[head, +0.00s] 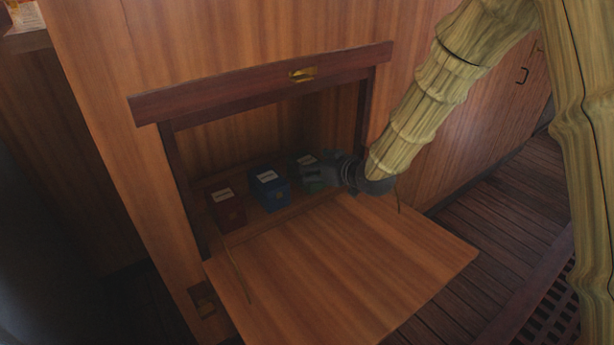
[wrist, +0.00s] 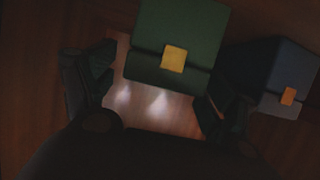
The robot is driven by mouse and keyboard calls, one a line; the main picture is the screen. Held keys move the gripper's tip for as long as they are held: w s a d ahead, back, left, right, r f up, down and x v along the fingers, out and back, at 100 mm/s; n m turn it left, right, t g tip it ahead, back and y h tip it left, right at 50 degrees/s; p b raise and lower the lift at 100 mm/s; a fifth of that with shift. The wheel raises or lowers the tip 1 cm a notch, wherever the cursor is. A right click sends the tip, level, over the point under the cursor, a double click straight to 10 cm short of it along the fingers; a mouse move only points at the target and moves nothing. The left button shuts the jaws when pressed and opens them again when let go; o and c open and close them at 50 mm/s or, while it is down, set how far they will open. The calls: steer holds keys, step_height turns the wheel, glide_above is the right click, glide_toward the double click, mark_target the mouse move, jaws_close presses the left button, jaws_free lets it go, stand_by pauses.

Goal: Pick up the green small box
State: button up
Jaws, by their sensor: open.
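The green small box (head: 305,159) stands inside an open cabinet compartment, at the right of a row of boxes. My gripper (head: 318,178) reaches into the compartment and hides much of the green box in the head view. In the wrist view the green box (wrist: 178,45), with a yellow clasp, lies ahead between the two fingers. My gripper (wrist: 150,88) is open, with one finger on each side below the box. Whether the fingers touch the box cannot be told.
A blue box (head: 269,188) stands to the left of the green one and shows at the right in the wrist view (wrist: 275,75). A red box (head: 227,208) is farther left. The lowered cabinet door (head: 340,265) lies below my arm, and the compartment frame (head: 270,88) surrounds the opening.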

steer(key=shift+b+x, duration=0.4)
steer(key=shift+x, duration=0.85)
steer(key=c, duration=1.2)
steer(key=shift+s+r, duration=0.1)
